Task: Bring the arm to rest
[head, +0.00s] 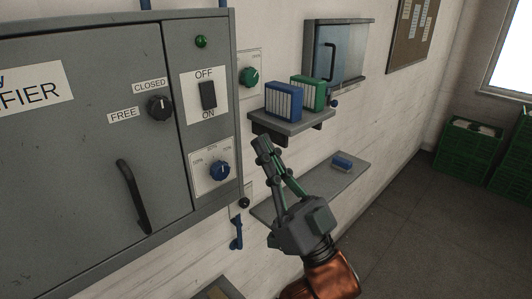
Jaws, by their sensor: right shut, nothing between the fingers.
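My right gripper (266,147) is shut and empty. It rises from the lower middle of the head view, with its fingers pointing up and left. Its fingertips show just below and left of the small upper shelf (291,121), in front of the wall. Whether it touches anything behind it cannot be told, but nothing is held. My left gripper is not in view.
A grey cabinet (70,130) with knobs, a rocker switch and a dark handle (133,196) fills the left. Blue (284,102) and green (309,93) blocks stand on the upper shelf. A lower shelf (318,188) holds a small blue item. Green crates (465,148) stand right; floor between is clear.

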